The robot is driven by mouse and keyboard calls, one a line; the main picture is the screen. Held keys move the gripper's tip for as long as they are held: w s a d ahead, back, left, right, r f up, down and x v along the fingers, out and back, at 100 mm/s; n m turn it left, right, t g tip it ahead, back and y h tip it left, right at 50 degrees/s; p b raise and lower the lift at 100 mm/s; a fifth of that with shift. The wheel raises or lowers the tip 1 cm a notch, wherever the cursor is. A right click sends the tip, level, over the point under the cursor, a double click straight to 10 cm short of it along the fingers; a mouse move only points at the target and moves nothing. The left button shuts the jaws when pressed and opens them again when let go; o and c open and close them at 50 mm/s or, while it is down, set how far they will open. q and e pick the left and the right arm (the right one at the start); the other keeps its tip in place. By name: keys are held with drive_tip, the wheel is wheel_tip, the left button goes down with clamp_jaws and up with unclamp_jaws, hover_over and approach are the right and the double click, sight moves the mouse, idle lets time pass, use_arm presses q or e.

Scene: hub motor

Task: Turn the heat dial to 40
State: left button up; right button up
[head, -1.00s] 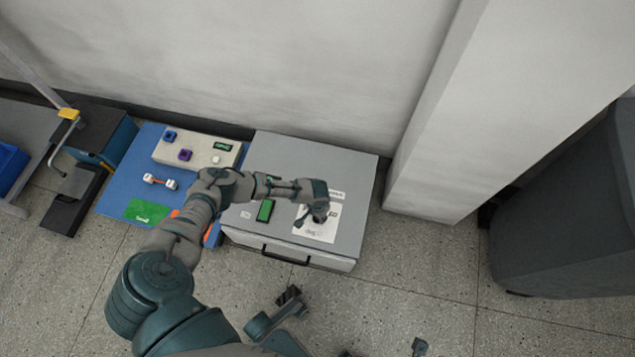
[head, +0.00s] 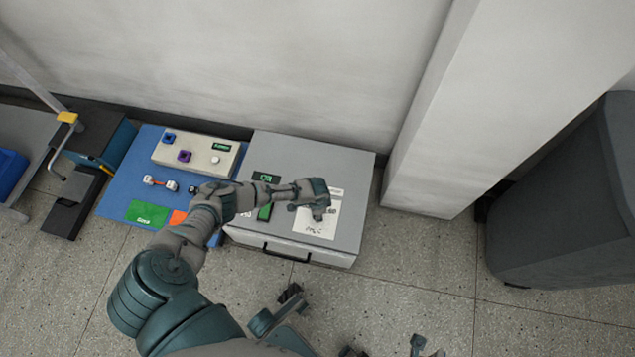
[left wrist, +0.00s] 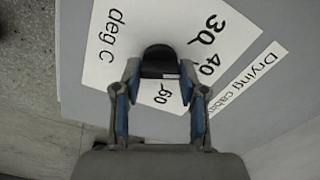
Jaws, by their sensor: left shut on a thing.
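The heat dial (left wrist: 160,60) is a black rounded knob on a white scale sheet (left wrist: 105,65) marked deg C, with 30, 40 and 60 readable. In the left wrist view my left gripper (left wrist: 160,78) has its two fingers on either side of the dial, shut on it. The dial's setting cannot be read clearly. In the head view my left gripper (head: 318,207) is over the sheet on top of the grey drying cabinet (head: 345,165) and hides the dial.
A green display (head: 265,178) sits on the cabinet top, partly behind my arm. Left of the cabinet, a blue mat (head: 118,195) carries a beige box (head: 200,143) with small knobs. A pillar (head: 420,150) and a dark bin (head: 560,210) stand on the right.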

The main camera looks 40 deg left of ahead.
use_arm(q)
drive_tip(key=shift+s+a+f+m, duration=0.1)
drive_tip(key=shift+s+f+m, duration=0.15)
drive_tip(key=shift+m, duration=0.25)
drive_tip(key=o, duration=1.1)
drive_tip(key=shift+o, duration=0.2)
drive_tip(key=shift+w+r, duration=0.1)
drive_tip(key=shift+w, duration=0.05)
drive_tip(key=shift+r, duration=0.3)
wheel_tip(320, 180, up, 11)
drive_tip(key=shift+r, duration=0.15)
